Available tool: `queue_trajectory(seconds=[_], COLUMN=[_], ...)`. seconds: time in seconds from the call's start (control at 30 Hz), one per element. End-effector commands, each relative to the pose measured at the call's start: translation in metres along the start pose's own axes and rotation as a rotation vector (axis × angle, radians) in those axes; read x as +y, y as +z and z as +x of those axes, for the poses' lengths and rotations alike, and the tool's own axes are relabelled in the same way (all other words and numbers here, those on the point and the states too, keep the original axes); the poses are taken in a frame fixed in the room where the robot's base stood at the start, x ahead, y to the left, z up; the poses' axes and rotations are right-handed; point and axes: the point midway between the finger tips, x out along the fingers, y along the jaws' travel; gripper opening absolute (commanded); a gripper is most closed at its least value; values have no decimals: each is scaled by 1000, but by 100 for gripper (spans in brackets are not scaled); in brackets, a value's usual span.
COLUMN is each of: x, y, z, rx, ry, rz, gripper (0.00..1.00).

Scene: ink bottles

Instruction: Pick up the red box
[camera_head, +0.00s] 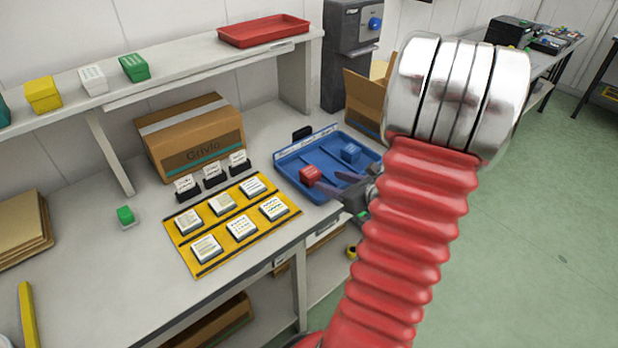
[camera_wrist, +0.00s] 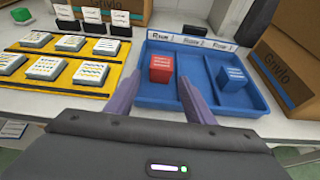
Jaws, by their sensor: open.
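The red box (camera_head: 310,175) is a small cube in the left compartment of the blue tray (camera_head: 292,158). In the wrist view the red box (camera_wrist: 161,68) sits upright, ahead of my fingers and between their lines. My gripper (camera_head: 340,191) is open and empty at the tray's near edge. In the wrist view my gripper (camera_wrist: 158,95) shows two purple-grey fingers spread apart, the red box just beyond their tips. I cannot tell the exact gap between the fingers and the box.
A blue box (camera_head: 351,152) sits in the tray's right compartment, behind a low divider. A yellow mat (camera_head: 183,247) with several white tiles lies left of the tray. A cardboard box (camera_head: 190,140) stands behind the mat, and an open carton (camera_head: 361,97) stands behind the tray.

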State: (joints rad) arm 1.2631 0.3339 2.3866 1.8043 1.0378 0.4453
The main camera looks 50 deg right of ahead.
Motion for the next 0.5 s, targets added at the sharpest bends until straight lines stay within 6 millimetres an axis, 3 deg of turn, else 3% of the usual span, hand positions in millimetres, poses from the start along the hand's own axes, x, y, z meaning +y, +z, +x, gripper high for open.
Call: queue_trajectory(seconds=[0.3,0.5], x=[1,0], y=[0,0], z=[44,56], rx=[1,1], ry=[3,1], rz=[0,-1], gripper=[48,48])
